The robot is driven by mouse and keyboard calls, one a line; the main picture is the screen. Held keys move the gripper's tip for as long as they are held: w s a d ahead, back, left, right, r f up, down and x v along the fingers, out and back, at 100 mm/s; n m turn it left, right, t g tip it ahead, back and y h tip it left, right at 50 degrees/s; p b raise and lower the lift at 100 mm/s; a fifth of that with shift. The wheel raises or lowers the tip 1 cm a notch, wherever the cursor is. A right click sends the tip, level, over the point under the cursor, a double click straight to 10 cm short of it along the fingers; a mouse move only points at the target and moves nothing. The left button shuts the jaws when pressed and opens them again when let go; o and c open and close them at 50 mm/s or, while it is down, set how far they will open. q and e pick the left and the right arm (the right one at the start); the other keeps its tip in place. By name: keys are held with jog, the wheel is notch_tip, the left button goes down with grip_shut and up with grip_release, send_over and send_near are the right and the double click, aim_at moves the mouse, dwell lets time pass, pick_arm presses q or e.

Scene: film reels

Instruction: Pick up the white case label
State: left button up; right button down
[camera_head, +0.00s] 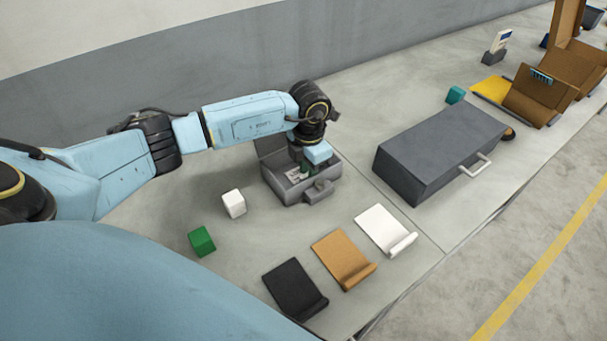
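My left arm comes in from the left, and its gripper (304,172) points down into a small open grey case (287,193) with its lid raised at the back. Small white and green pieces show in the case beside the fingers. They are too small to tell whether one is the white case label, or whether the fingers touch them. A white block (234,203) stands on the table to the left of the case, apart from the gripper. I cannot tell whether it is the label. My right gripper is not in view.
A green block (201,241) lies nearer the front left. Black (293,288), tan (341,258) and white (383,230) pads with curled front edges lie in a row. A dark grey drawer box (440,150) stands at right, with a teal block (455,95) behind it.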

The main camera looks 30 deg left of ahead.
pick_arm(q)
jog(key=shift+f, duration=0.3)
grip_shut()
jog(key=shift+r, duration=0.15)
